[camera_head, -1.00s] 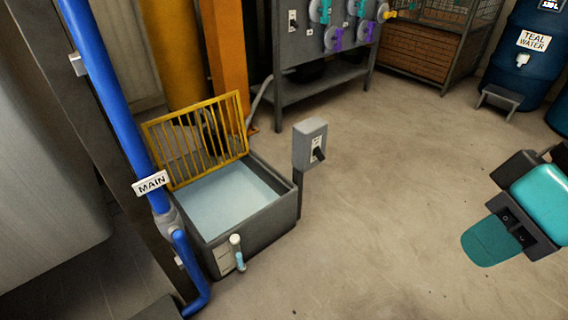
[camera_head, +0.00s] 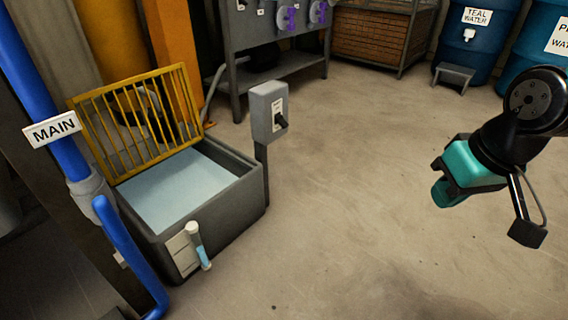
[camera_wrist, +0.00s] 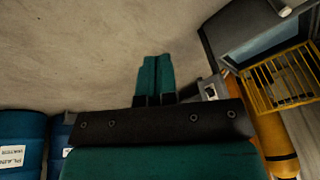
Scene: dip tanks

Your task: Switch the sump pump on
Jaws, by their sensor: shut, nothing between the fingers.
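The sump (camera_head: 222,213) is a grey open tank of pale water (camera_head: 175,188) at the left in the head view. A yellow grate (camera_head: 133,122) stands tilted up at its back edge. A grey switch box (camera_head: 268,111) on a post beside the sump carries a black lever (camera_head: 281,121), which looks angled down. The switch box also shows partly in the wrist view (camera_wrist: 211,89), behind my gripper's body. My gripper (camera_head: 443,192) is at the right in the head view, well apart from the switch box. In the wrist view its teal fingers (camera_wrist: 155,75) are together and empty.
A blue pipe (camera_head: 42,90) with a MAIN sign (camera_head: 52,129) runs down the left. A white-capped gauge tube (camera_head: 199,245) is on the sump's front. A valve rack (camera_head: 275,50), a wooden crate (camera_head: 372,36) and blue barrels (camera_head: 480,45) stand at the back. The middle floor is clear.

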